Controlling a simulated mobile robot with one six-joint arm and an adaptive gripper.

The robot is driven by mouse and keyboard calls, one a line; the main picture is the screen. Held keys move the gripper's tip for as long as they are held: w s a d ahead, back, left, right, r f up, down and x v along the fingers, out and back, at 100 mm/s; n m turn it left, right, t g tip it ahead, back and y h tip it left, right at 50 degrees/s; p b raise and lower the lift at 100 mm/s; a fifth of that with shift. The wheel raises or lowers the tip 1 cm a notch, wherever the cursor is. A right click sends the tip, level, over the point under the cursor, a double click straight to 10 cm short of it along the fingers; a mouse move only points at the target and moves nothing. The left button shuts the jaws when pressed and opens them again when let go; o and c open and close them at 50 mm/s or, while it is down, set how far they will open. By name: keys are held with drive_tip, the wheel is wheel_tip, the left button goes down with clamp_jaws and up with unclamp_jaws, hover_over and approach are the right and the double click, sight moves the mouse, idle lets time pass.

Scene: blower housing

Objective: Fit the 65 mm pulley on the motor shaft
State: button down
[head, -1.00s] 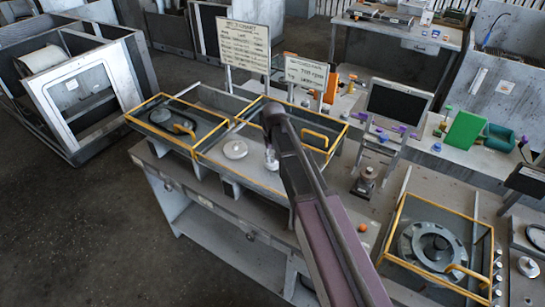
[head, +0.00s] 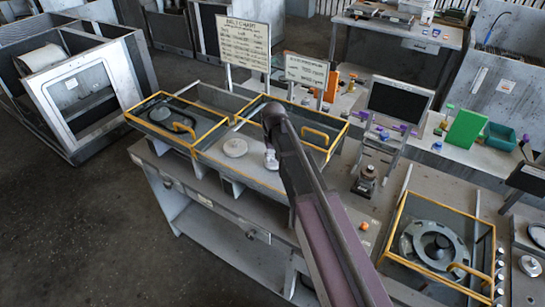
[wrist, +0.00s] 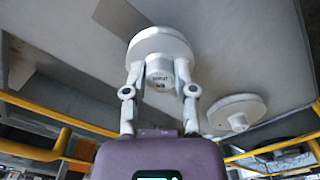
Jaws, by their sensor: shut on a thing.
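My gripper (wrist: 158,95) is shut on the hub of a pale grey pulley (wrist: 160,42), one finger on each side. The hub face carries small dark lettering that I cannot read for certain. In the head view my gripper (head: 271,160) is low over the middle yellow-edged tray, and my arm hides part of it. A second pale pulley (wrist: 237,114) lies flat with its hub up, to the right in the wrist view; it also shows in the head view (head: 235,147), left of my gripper. I cannot pick out the motor shaft.
The middle tray (head: 212,157) has a raised yellow rim. A framed bay with a grey ringed part (head: 407,246) is at right. Sign boards (head: 243,43) and a dark screen (head: 398,103) stand behind.

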drive_tip(key=shift+f+b, duration=0.5)
drive_tip(key=shift+f, duration=0.05)
idle(0.4)
drive_tip(key=shift+c, duration=1.7)
unclamp_jaws()
drive_tip(key=shift+r, duration=0.1)
drive_tip(key=shift+s+r+p, duration=0.1)
drive_tip(key=shift+r+p, duration=1.1)
drive_tip(key=shift+p, duration=0.05)
wheel_tip(320, 180, up, 5)
drive_tip(key=p, duration=0.5)
